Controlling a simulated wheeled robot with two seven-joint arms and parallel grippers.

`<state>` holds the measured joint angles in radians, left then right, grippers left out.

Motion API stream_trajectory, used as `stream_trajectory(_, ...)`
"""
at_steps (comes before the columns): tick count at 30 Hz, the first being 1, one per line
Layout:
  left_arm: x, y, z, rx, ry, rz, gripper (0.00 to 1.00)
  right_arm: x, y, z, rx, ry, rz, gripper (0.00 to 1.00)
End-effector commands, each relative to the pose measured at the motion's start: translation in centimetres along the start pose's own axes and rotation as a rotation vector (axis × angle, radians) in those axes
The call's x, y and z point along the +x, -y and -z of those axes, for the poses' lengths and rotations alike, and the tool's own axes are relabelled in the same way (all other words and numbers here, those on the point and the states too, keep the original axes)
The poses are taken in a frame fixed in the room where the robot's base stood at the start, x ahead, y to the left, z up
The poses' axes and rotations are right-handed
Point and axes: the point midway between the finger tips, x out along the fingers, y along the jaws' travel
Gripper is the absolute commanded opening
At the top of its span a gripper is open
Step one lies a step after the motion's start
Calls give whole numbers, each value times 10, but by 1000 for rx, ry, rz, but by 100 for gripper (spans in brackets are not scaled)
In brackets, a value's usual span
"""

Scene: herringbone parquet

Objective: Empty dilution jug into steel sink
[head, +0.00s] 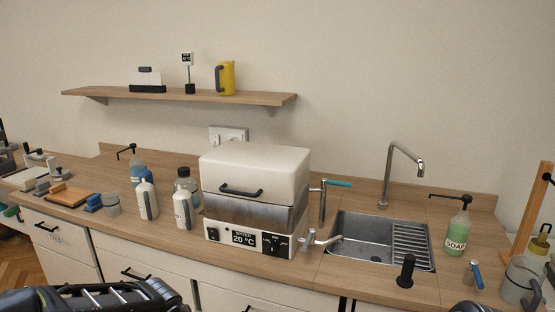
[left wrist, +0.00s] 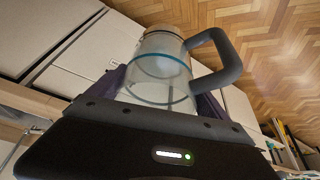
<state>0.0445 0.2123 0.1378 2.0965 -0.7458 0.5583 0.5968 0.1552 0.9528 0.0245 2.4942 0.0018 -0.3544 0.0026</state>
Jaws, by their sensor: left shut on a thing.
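In the left wrist view my left gripper (left wrist: 162,98) is shut on a clear, slightly cloudy jug (left wrist: 160,68) with a dark handle on its right and a teal ring around its body. The jug is held in front of the white cabinet fronts, above the parquet. I cannot tell how much liquid is in it. The head view does not show the held jug or my left gripper, only part of my left arm at the bottom left. The steel sink (head: 362,250), with a ribbed drainer, is set in the worktop at right. My right gripper is not in view.
A water bath (head: 255,190) with a white lid stands left of the sink. A tap (head: 391,170) rises behind the basin. A soap bottle (head: 458,232), a black-handled item (head: 405,272) and another jug (head: 518,282) are at right. White bottles (head: 148,200) stand left of the bath.

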Motion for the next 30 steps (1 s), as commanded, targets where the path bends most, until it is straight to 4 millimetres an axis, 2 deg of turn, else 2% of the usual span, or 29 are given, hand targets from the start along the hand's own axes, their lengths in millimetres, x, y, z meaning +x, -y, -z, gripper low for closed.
stream_trajectory(2,0,0,0,0,-1,0,53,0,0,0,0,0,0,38)
stream_trajectory(13,0,0,0,0,-1,0,23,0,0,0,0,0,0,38)
stream_trajectory(30,0,0,0,0,-1,-1,22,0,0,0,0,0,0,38)
